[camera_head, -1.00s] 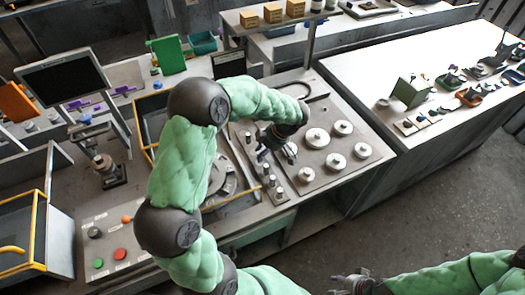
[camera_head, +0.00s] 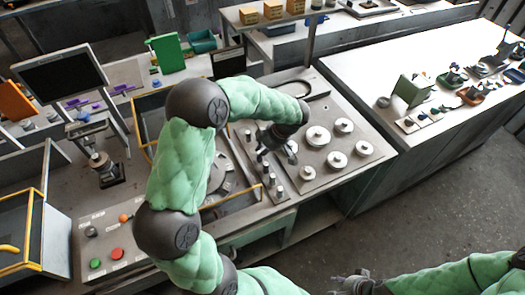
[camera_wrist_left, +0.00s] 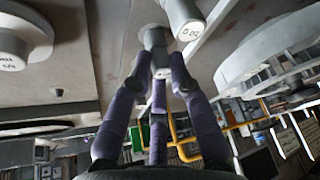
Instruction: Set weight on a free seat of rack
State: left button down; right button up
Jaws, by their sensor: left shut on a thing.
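My left gripper (camera_head: 278,148) hangs over the bench between a narrow strip of small grey weights and a plate of larger round weights. In the left wrist view its purple-grey fingers (camera_wrist_left: 158,72) are shut on a small silver weight (camera_wrist_left: 155,40). Whether the held weight touches a seat cannot be told. Several small weights stand along the narrow rack strip (camera_head: 283,199); one small weight (camera_head: 279,191) is at its near end. Another marked weight (camera_wrist_left: 184,20) is close beside the held one. My right gripper (camera_head: 352,282) is at the bottom edge, its fingers unclear.
Several large round weights, one of them (camera_head: 318,136), sit on the plate (camera_head: 310,185) just right of my left gripper. A button panel (camera_head: 110,235) is at lower left. A white table (camera_head: 385,65) with small parts stands at right.

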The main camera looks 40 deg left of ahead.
pick_arm(q)
jog(key=c, duration=1.1)
grip_release()
jog(key=shift+o, duration=0.2)
jog(key=shift+r, duration=0.2)
notch_tip(320, 180, up, 7)
jog(key=p, duration=0.3)
